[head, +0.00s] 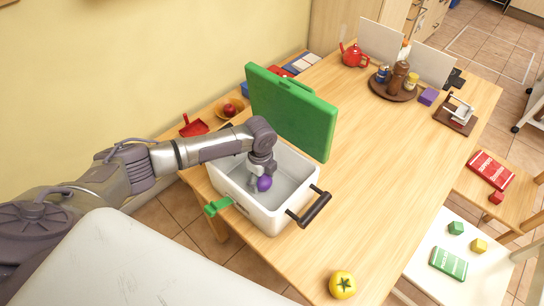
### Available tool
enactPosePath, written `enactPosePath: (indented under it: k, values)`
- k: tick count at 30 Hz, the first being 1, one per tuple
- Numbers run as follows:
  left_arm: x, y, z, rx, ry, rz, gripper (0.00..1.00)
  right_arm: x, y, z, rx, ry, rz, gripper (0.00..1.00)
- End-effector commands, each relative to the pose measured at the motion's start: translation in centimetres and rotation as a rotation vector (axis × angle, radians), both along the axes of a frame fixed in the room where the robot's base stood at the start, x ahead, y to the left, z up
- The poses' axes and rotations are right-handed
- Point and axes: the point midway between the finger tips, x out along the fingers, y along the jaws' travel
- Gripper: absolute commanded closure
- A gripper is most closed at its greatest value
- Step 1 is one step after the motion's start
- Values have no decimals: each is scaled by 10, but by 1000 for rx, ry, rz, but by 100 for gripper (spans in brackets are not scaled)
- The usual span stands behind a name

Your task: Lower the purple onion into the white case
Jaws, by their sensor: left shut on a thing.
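The white case (272,216) stands at the left end of the wooden table, with its green lid (293,112) raised upright at its back. It has a dark handle on its right side and a green latch (218,206) at its front left. My left gripper (260,184) reaches down over the case opening and is shut on the purple onion (265,184). The onion appears within the case opening; its height above the floor of the case is hard to tell. The gripper's fingers partly hide it. My right gripper is not in view.
A yellow tomato-like item (342,285) lies near the front edge of the table (385,165). A bowl with a red fruit (229,109) sits behind my arm. A round brown tray (393,92) with jars and a red teapot (354,55) stand far back. The table's middle is clear.

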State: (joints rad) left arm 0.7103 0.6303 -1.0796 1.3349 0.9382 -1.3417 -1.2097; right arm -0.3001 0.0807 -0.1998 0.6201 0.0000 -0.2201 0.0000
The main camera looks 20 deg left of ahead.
Motion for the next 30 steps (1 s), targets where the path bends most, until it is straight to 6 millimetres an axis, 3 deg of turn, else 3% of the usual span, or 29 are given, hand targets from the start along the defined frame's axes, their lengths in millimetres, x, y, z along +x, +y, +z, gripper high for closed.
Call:
enactPosePath:
  k: [30]
  values:
    - [0,0,-9,0,-1,0,74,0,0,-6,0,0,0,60]
